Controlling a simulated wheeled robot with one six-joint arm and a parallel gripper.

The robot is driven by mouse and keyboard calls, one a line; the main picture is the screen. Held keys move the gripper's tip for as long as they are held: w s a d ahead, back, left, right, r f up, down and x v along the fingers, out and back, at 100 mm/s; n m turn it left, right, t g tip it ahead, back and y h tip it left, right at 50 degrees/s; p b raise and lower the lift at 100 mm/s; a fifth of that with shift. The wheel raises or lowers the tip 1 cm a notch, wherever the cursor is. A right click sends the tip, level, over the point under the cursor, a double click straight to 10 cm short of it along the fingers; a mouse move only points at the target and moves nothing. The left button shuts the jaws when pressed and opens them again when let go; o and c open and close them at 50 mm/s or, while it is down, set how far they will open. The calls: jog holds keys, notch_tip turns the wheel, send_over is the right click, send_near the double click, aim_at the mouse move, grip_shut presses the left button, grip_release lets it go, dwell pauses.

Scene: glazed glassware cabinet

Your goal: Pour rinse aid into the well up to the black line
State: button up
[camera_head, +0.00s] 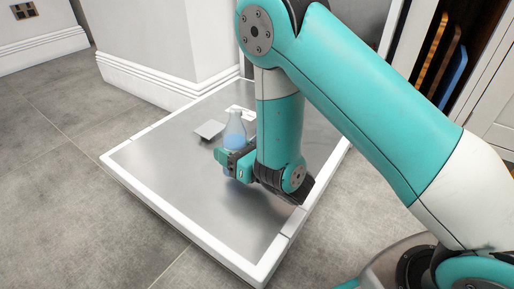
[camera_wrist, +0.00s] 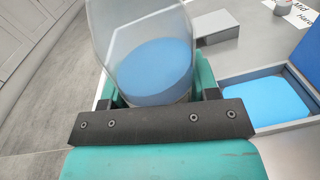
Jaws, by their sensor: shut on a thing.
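A clear bottle (camera_head: 235,128) with blue liquid in its lower part stands over the metal panel in the head view; it also fills the upper middle of the wrist view (camera_wrist: 152,70). The liquid surface is within the bottle, whose mouth is cut off in the wrist view. My gripper (camera_head: 231,160) is shut on the bottle, low on its body. In the wrist view a recess (camera_wrist: 262,103) with bright blue in it lies right of the bottle, apart from it; I take it for the well. I cannot make out a black line.
The metal panel (camera_head: 165,160) has a raised white rim (camera_head: 190,238). A small grey flap (camera_head: 210,129) and a white printed label (camera_head: 240,112) lie behind the bottle. A white wall corner (camera_head: 150,45) stands behind. The panel's left and front are clear.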

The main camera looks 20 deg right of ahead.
jog(key=shift+f+m, duration=0.35)
jog(key=shift+m, duration=0.55)
jog(key=r+m+p, duration=0.1)
jog(key=p, duration=0.3)
jog(key=shift+r+m, duration=0.25)
jog(key=shift+m, duration=0.15)
jog(key=shift+w+d+f+m+g+p, duration=0.15)
jog(key=shift+f+m+g+p, duration=0.3)
jog(key=shift+m+p, duration=0.45)
jog(key=m, duration=0.1)
jog(key=s+a+m+p, duration=0.1)
jog(key=shift+f+m, duration=0.3)
jog(key=shift+s+a+f+m+g, duration=0.1)
jog(key=shift+a+f+m+g, duration=0.1)
jog(key=shift+f+m, duration=0.25)
jog(key=shift+s+a+f+m+g, duration=0.1)
jog(key=shift+f+m+g, duration=0.05)
jog(key=shift+f+m, duration=0.3)
jog(key=shift+s+a+r+m+y+p, duration=0.1)
jog(key=shift+m+y+p, duration=0.1)
jog(key=shift+m, duration=0.2)
jog(key=shift+s+a+m+y+p, duration=0.1)
jog(key=shift+m+p, duration=0.1)
jog(key=shift+m, duration=0.2)
jog(key=shift+w+d+m+p, duration=0.15)
jog(key=shift+m+p, duration=0.15)
jog(key=shift+p, duration=0.1)
jog(key=shift+w+d+m+p, duration=0.15)
jog(key=shift+d+m+p, duration=0.05)
jog(key=shift+m+p, duration=0.3)
